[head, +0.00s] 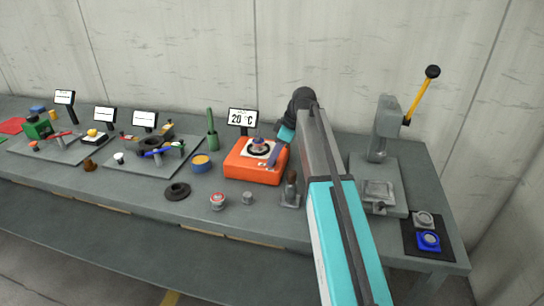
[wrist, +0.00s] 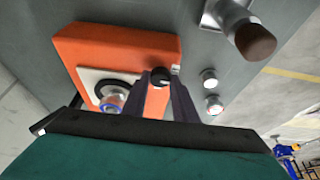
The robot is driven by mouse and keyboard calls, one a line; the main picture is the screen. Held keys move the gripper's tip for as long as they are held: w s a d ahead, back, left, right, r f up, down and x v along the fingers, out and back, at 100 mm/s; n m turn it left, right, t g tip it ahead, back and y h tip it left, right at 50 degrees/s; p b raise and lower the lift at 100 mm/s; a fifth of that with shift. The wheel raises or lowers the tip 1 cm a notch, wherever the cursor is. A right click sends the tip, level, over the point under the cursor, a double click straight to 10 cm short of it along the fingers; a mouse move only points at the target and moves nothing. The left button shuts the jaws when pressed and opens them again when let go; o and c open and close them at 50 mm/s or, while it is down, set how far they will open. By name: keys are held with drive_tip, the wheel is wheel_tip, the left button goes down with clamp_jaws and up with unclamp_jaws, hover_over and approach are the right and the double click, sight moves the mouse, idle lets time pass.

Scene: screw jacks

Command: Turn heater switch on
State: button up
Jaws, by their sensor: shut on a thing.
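The heater (head: 250,172) is an orange box with a pale plate on top, beside a display (head: 243,118) reading 20 °C. It also shows in the wrist view (wrist: 120,47). A dark ring and a small silver-and-blue part (wrist: 111,100) sit on the plate. A round black knob (wrist: 160,77) with a light mark is on the heater near its edge. My gripper (wrist: 163,84) has its dark fingers on either side of this knob, shut on it. In the head view my gripper (head: 272,158) reaches the heater from the right; the knob cannot be made out there.
A grey piece with a brown handle (head: 291,190) stands right of the heater. Two small cylinders (head: 217,201) (head: 247,198) and a black ring (head: 177,191) lie in front. A press with a yellow lever (head: 420,95) stands at right. Trays with parts (head: 140,160) fill the left.

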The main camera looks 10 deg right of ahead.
drive_tip(key=shift+r+m, duration=0.1)
drive_tip(key=shift+m, duration=0.3)
drive_tip(key=m+t+h, duration=0.1)
drive_tip(key=m, duration=0.2)
drive_tip(key=shift+s, duration=0.1)
drive_tip(key=m, duration=0.2)
drive_tip(key=m+t+h, duration=0.1)
drive_tip(key=m, duration=0.2)
drive_tip(key=shift+a+h, duration=0.2)
drive_tip(key=shift+h, duration=0.1)
drive_tip(key=m, duration=0.1)
drive_tip(key=m+h, duration=0.1)
drive_tip(key=m, duration=0.1)
drive_tip(key=m+p, duration=0.1)
drive_tip(key=shift+a+t+h, duration=0.25)
drive_tip(key=shift+t+h, duration=0.05)
drive_tip(key=shift+h, duration=0.1)
drive_tip(key=shift+a+m+h, duration=0.1)
drive_tip(key=shift+m+h, duration=0.3)
drive_tip(key=shift+m, duration=0.85)
drive_tip(key=shift+a+m+h, duration=0.1)
drive_tip(key=shift+m+h, duration=0.3)
drive_tip(key=shift+m, duration=0.85)
drive_tip(key=o, duration=1.1)
